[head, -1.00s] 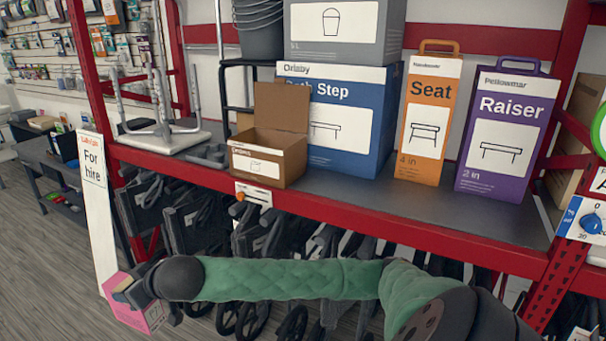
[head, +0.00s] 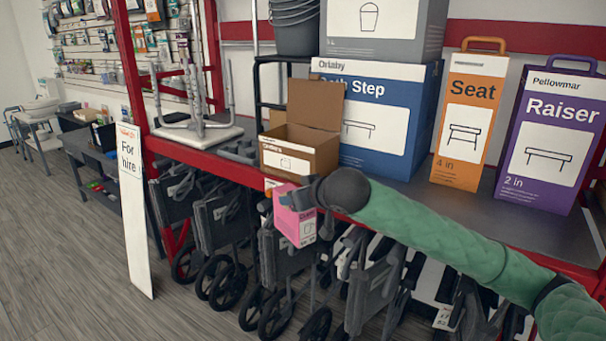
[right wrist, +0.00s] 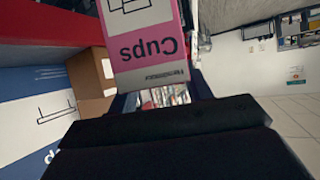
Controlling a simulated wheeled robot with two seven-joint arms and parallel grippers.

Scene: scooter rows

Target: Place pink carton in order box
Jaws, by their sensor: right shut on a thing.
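The pink carton (head: 296,222), with a white label, is held by my right gripper (head: 300,199) in front of the red shelf edge. It hangs just below the order box. In the right wrist view the carton (right wrist: 145,45) fills the top middle, its lettering upside down. The order box (head: 298,158) is a brown cardboard box on the shelf with its back flap standing up and its top open. Part of its side shows in the right wrist view (right wrist: 92,80). What lies inside it is hidden. My left gripper is out of view.
A blue step box (head: 385,125) stands right behind the order box, with an orange Seat box (head: 468,120) and purple Raiser box (head: 550,140) further right. Folded wheelchairs (head: 225,240) fill the space under the shelf. A white For hire sign (head: 131,185) stands left.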

